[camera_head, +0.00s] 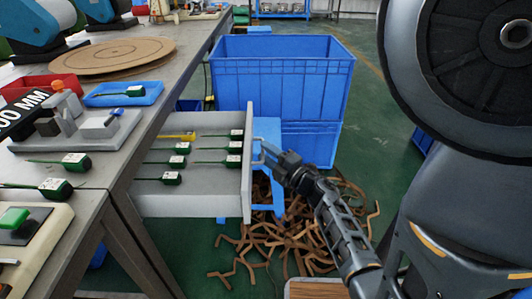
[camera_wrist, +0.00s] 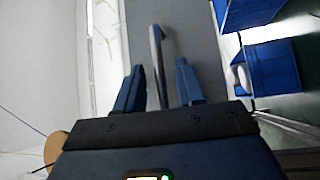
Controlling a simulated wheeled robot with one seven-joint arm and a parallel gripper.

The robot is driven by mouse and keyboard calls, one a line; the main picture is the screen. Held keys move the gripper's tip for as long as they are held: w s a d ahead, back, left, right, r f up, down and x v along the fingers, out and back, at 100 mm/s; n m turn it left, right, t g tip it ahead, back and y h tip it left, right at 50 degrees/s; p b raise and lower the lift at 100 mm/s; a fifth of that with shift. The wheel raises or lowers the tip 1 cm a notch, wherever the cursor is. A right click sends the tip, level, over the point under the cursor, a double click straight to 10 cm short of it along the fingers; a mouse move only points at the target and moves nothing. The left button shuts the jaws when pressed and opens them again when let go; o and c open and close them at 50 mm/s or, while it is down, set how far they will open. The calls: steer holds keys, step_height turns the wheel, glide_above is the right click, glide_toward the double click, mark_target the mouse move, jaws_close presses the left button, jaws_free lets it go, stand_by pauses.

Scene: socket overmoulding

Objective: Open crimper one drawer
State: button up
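The grey drawer (camera_head: 247,185) stands pulled out from the side of the workbench. Several green-and-white plug parts and a yellow one lie inside it. Its metal bar handle (camera_head: 262,150) is on the front panel, and my gripper (camera_head: 274,158) is right at it. In the wrist view the handle (camera_wrist: 156,45) runs between the two fingers of my gripper (camera_wrist: 158,80). The fingers are apart, with a visible gap on both sides of the handle. The far end of the handle meets the grey drawer front (camera_wrist: 187,40). Contact between fingers and handle does not show.
Stacked blue crates (camera_head: 282,75) stand just behind the drawer. Brown curved strips (camera_head: 285,235) lie heaped on the floor below and right of it. The workbench (camera_head: 125,165) on the left carries fixtures, a blue tray (camera_head: 122,95) and a round wooden board (camera_head: 110,55).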

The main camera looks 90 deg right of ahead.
steer(key=v, duration=0.7)
steer(key=shift+s, duration=0.1)
stand_by(0.4)
